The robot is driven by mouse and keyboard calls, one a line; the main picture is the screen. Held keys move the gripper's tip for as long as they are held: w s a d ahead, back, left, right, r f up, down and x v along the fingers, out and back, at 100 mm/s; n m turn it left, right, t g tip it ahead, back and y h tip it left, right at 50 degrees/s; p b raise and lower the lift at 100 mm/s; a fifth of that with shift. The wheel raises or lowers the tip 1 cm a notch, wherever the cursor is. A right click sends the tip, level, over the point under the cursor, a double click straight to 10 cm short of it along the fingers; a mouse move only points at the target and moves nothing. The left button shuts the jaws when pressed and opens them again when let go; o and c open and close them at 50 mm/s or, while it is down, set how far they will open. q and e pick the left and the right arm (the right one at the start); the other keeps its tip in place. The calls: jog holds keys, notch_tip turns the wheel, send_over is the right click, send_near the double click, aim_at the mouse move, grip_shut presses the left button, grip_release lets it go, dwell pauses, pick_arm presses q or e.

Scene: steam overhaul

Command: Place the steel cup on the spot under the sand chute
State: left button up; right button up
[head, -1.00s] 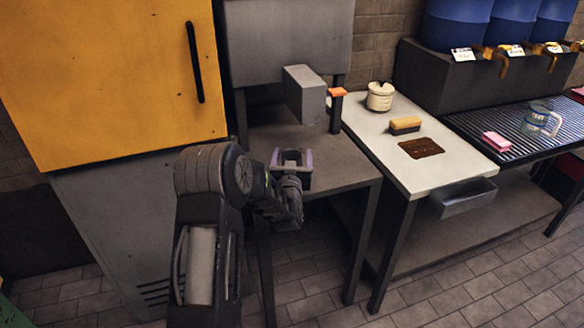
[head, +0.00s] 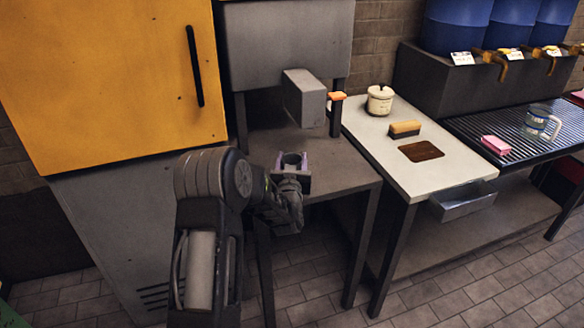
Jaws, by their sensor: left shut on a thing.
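My left gripper (head: 292,166) is over the low grey table in the middle of the head view. It is shut on a small dark grey cup (head: 291,160), which looks like the steel cup; its open top shows between the purple-edged fingers. The grey box-shaped chute (head: 304,97) juts from the upright panel above the table, just behind and above the cup. The spot under the chute is largely hidden by the chute and my gripper. I cannot tell whether the cup touches the table. My right gripper does not show.
A glass mug (head: 538,122) and pink block (head: 496,145) sit on the slatted rack. A yellow cabinet (head: 110,80) stands left.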

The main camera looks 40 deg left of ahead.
pick_arm(q)
jog(key=shift+r, duration=0.2)
jog(key=shift+r, duration=0.55)
notch_tip(320, 180, up, 2)
jog(key=shift+r, duration=0.1)
jog(key=b+v, duration=0.1)
jog(key=v, duration=1.7)
jog(key=shift+b, duration=0.3)
jog(key=w+d+r+m+t+h+p, duration=0.1)
jog(key=w+d+m+h+p, duration=0.2)
jog(key=d, duration=0.7)
jog(key=w+d+r+m+t+h+p, duration=0.2)
jog(key=w+d+h+p, duration=0.4)
jog(key=d, duration=0.5)
jog(key=shift+m+h, duration=0.4)
jog(key=shift+m, duration=0.4)
